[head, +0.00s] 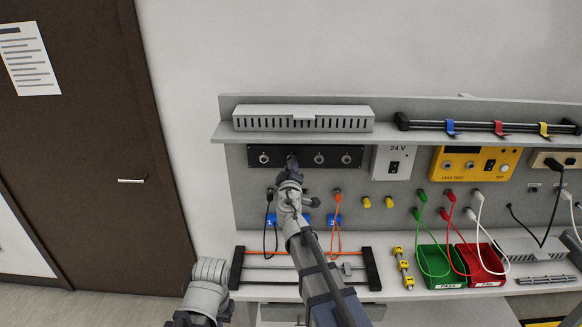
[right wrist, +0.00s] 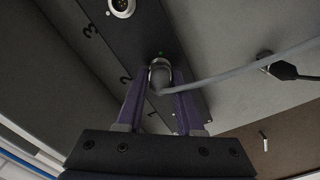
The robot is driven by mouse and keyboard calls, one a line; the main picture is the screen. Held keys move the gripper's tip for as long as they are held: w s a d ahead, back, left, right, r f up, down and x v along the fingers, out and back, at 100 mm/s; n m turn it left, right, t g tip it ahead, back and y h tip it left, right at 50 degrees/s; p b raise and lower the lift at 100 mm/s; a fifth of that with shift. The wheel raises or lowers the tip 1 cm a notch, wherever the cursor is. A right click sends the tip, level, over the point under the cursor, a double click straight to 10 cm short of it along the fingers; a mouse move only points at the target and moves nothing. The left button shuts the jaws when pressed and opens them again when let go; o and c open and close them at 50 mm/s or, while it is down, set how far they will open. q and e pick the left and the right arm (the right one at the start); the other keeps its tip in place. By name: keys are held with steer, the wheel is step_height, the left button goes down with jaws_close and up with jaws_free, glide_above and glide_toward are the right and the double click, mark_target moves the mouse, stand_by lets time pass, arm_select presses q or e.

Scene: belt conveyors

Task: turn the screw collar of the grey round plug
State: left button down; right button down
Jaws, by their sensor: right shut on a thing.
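The grey round plug (right wrist: 160,72) sits at a socket of the black panel, with its grey cable (right wrist: 225,77) running off to the right in the right wrist view. My right gripper (right wrist: 162,84) is shut on the plug's collar, one finger on each side. In the head view my right gripper (head: 292,163) is at the black socket panel (head: 333,149) and hides the plug there. A small green light (right wrist: 160,53) glows on the panel beside the plug.
Bare round sockets (head: 319,158) show beside my right gripper. A vented grey box (head: 303,118) stands on the shelf above. Black and orange leads hang below the panel. A green bin (head: 447,282) and a red bin (head: 487,279) stand at the right.

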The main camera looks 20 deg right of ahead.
steer(key=n, duration=0.6)
steer(key=shift+f+n, duration=0.1)
steer(key=shift+n, duration=0.2)
steer(key=n, duration=0.6)
steer(key=shift+n, duration=0.3)
steer(key=c, duration=0.5)
jaws_free()
steer(key=shift+s, duration=0.1)
steer(key=v, duration=0.7)
steer(key=shift+s+a, duration=0.2)
steer(key=shift+s, duration=0.1)
